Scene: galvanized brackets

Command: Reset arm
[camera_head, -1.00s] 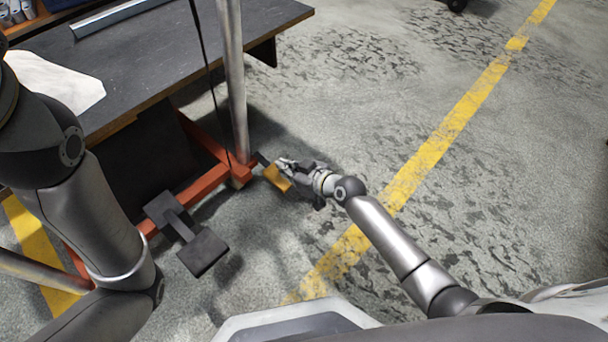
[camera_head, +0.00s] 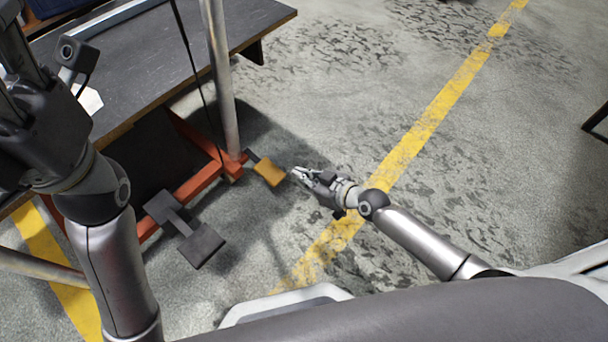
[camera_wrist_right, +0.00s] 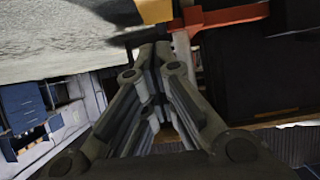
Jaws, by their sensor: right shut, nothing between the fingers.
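My right gripper (camera_head: 295,173) is over the floor to the right of the workbench frame, just right of a yellow pedal (camera_head: 269,171), with a small gap between them in the head view. In the right wrist view its fingers (camera_wrist_right: 155,48) come together at the tips with nothing between them. My left arm fills the left side of the head view. Its dark wrist end (camera_head: 40,140) is raised in front of the bench, and its fingertips cannot be made out.
The dark-topped workbench (camera_head: 160,58) stands at upper left on an orange base frame (camera_head: 200,183) with a metal post (camera_head: 220,85). A dark pedal (camera_head: 201,246) sticks out low in front. Open concrete floor with a yellow line (camera_head: 425,130) lies to the right.

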